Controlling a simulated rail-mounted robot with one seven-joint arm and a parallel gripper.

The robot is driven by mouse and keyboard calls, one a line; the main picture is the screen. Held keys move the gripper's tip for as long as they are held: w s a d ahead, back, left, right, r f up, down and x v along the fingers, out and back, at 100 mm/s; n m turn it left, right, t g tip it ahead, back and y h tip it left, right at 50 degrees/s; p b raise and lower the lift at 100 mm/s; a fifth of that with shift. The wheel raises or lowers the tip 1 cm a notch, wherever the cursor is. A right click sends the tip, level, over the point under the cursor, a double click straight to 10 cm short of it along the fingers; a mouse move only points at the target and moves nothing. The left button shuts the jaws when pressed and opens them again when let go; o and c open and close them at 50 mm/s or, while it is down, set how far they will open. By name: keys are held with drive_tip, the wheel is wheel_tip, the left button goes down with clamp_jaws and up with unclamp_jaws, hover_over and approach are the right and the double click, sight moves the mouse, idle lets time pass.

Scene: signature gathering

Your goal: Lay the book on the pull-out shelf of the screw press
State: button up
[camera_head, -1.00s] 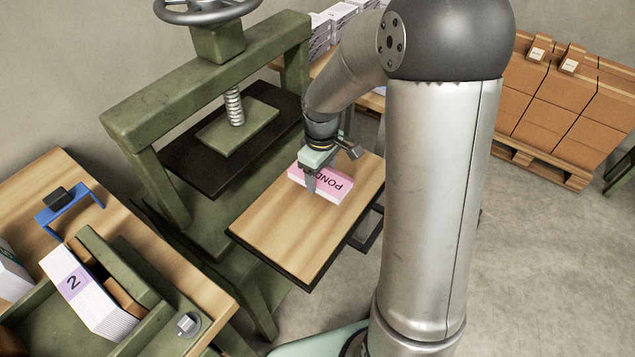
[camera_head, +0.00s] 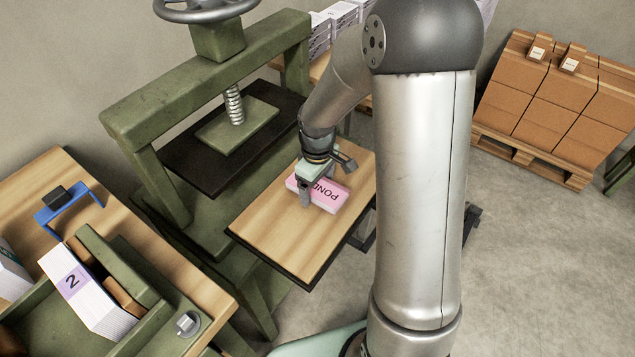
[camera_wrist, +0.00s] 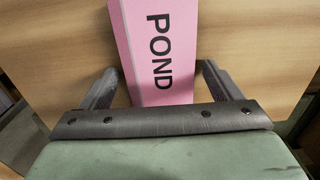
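The pink book (camera_head: 331,195), marked POND, is over the wooden pull-out shelf (camera_head: 275,231) of the green screw press (camera_head: 136,108), near the shelf's far right part. It appears flat, low over or on the boards; I cannot tell whether it touches them. My gripper (camera_head: 306,196) points down at it. The gripper hides part of the book in the head view.
The press's black plate (camera_head: 190,170) and green platen (camera_head: 237,127) are left of the shelf. A wooden bench with a blue clamp (camera_head: 66,212) and a book block marked 2 (camera_head: 83,290) is at lower left. Cartons (camera_head: 550,100) stand on a pallet at right. The shelf's near part is bare.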

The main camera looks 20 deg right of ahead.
sight(318, 186)
wheel_tip(318, 186, up, 12)
drive_tip(key=s+a+r+m, duration=0.1)
drive_tip(key=s+m, duration=0.6)
drive_tip(key=s, duration=1.3)
drive_tip(key=shift+s+r, duration=0.3)
drive_tip(key=shift+s, duration=0.1)
